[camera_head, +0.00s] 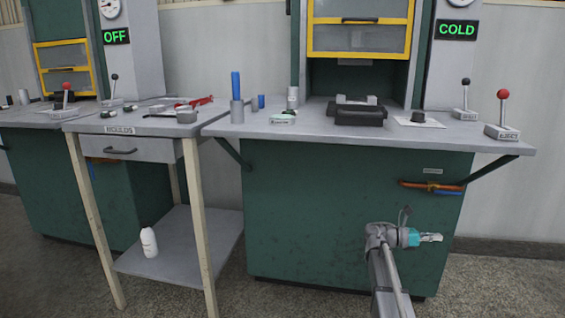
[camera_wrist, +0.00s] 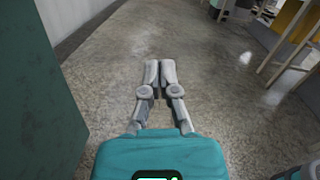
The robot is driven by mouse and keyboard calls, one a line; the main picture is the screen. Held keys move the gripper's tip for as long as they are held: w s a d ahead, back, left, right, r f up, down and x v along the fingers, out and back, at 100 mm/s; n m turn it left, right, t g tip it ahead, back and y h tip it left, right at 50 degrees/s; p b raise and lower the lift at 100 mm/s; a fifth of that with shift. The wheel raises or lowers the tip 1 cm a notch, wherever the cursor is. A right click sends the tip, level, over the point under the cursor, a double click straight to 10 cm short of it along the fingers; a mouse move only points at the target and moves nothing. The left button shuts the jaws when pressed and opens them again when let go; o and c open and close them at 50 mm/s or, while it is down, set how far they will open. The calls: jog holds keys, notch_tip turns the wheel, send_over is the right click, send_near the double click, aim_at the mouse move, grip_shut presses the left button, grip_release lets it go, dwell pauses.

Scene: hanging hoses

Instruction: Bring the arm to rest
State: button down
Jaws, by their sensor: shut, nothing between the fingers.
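My gripper (camera_head: 431,237) is in front of the green machine cabinet (camera_head: 320,210), below its worktop and low at the right in the head view. It points to the right. In the wrist view my gripper (camera_wrist: 158,72) has its two grey fingers together, with nothing between them. Beyond the fingers is bare speckled floor (camera_wrist: 190,50). My arm rises from the bottom edge of the head view to the teal wrist.
The grey worktop (camera_head: 250,126) overhangs above my gripper, with a bracket at its right. A moulds table (camera_head: 125,123) stands left. In the wrist view, a green panel (camera_wrist: 35,100) is at left.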

jog(key=s+a+r+m+t+y+p, duration=0.1)
jog(key=s+a+r+m+y+p, duration=0.5)
jog(key=p, duration=1.3)
jog(key=s+a+r+m+t+y+p, duration=0.1)
jog(key=s+a+r+m+y+p, duration=0.5)
jog(key=a+r+p, duration=0.8)
jog(key=s+a+r+m+t+y+p, duration=0.1)
jog(key=s+a+r+m+y+p, duration=0.5)
jog(key=r+p, duration=1.1)
jog(key=s+a+p, duration=0.2)
jog(key=a+p, duration=0.2)
jog(key=p, duration=0.3)
jog(key=shift+s+a+r, duration=0.15)
jog(key=shift+s, duration=0.05)
